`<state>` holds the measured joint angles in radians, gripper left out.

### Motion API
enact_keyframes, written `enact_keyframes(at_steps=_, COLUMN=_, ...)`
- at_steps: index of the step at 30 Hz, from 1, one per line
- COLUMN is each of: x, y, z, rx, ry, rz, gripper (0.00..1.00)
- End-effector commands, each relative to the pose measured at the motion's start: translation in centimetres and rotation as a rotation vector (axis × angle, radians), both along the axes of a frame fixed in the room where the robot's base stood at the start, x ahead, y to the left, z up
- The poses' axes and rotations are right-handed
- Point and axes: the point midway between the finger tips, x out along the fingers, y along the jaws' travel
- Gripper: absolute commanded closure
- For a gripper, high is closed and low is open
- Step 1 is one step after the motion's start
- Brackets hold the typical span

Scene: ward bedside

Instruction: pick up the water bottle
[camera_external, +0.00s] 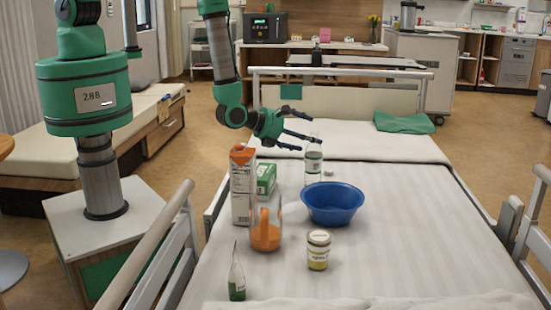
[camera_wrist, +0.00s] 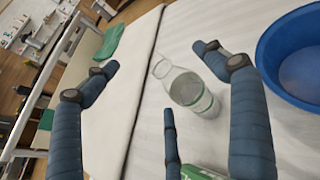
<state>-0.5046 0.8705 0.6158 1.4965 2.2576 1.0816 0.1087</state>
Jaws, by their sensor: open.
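The water bottle (camera_external: 313,166) is clear with a pale label band. It stands on the bed beyond the blue bowl. In the wrist view the bottle (camera_wrist: 186,88) lies between my spread fingers, with its neck toward the upper left of the picture. My gripper (camera_external: 305,138) is open and empty, above and to the left of the bottle, with its fingers pointing toward it. In the wrist view my gripper (camera_wrist: 158,75) shows three blue fingers apart. I cannot tell whether a fingertip touches the bottle.
A blue bowl (camera_external: 332,204) stands close in front of the bottle. Bed rails flank the bed.

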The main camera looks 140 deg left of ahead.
Motion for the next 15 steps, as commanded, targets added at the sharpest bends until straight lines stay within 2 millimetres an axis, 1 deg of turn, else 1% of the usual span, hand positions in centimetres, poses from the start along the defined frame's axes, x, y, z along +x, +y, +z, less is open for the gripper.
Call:
enact_keyframes(at_steps=1, x=-0.2, y=0.0, z=-0.9, rx=-0.002, ry=0.010, rz=-0.009, gripper=0.15)
enact_keyframes(at_steps=5, x=-0.3, y=0.0, z=-1.8, rx=-0.002, ry=0.020, rz=-0.027, gripper=0.15)
enact_keyframes(at_steps=15, x=-0.3, y=-0.1, z=-2.1, rx=-0.002, ry=0.023, rz=-0.031, gripper=0.15)
